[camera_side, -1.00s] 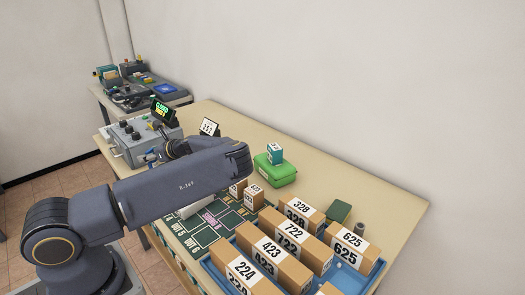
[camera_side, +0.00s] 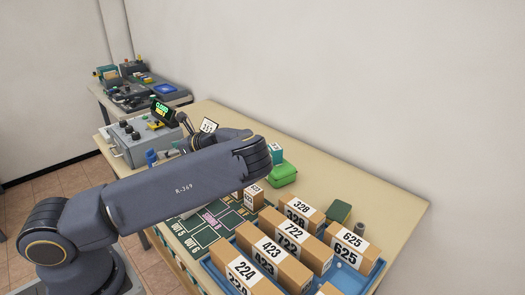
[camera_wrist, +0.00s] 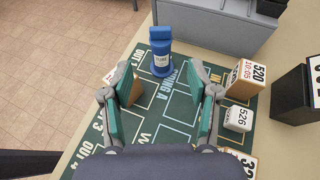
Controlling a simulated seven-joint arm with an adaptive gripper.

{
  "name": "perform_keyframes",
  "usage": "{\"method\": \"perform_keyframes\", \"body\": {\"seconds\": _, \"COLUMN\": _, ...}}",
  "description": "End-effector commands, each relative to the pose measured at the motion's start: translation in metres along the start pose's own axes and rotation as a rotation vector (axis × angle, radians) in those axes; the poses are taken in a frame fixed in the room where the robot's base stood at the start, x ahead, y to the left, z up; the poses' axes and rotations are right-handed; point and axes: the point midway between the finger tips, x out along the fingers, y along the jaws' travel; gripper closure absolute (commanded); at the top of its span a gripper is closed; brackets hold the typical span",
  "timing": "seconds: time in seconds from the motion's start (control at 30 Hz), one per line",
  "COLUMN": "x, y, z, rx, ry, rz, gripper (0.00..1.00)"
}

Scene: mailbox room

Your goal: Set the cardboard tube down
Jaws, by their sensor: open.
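I cannot make out a cardboard tube for certain in either current view. My gripper (camera_wrist: 162,105) is open in the wrist view, its two green-padded fingers wide apart over the dark green marked mat (camera_wrist: 165,130). Nothing is held between the fingers. A brown block with a white label (camera_wrist: 132,92) shows beside the left finger, partly hidden by it. In the side view my arm covers part of the mat (camera_side: 205,237), and the fingertips are not clear there.
A blue bottle-like object (camera_wrist: 160,55) stands at the mat's far edge. Boxes 520 (camera_wrist: 246,76) and 526 (camera_wrist: 238,118) stand to the right. A grey control box (camera_side: 140,140) is at the back left. Several numbered cartons fill a blue tray (camera_side: 232,284).

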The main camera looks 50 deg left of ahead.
Motion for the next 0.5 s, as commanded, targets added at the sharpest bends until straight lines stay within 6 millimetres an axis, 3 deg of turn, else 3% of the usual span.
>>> {"method": "perform_keyframes", "body": {"seconds": 0.13, "x": -0.006, "y": 0.015, "z": -0.008, "rx": -0.087, "ry": 0.103, "rz": 0.044, "gripper": 0.40}}
{"method": "perform_keyframes", "body": {"seconds": 0.27, "x": -0.024, "y": 0.043, "z": -0.028, "rx": -0.272, "ry": 0.327, "rz": 0.145, "gripper": 0.40}}
{"method": "perform_keyframes", "body": {"seconds": 0.4, "x": -0.073, "y": 0.072, "z": -0.044, "rx": -0.487, "ry": 0.603, "rz": 0.277, "gripper": 0.40}}
{"method": "perform_keyframes", "body": {"seconds": 0.5, "x": -0.117, "y": 0.089, "z": -0.043, "rx": -0.615, "ry": 0.781, "rz": 0.357, "gripper": 0.40}}
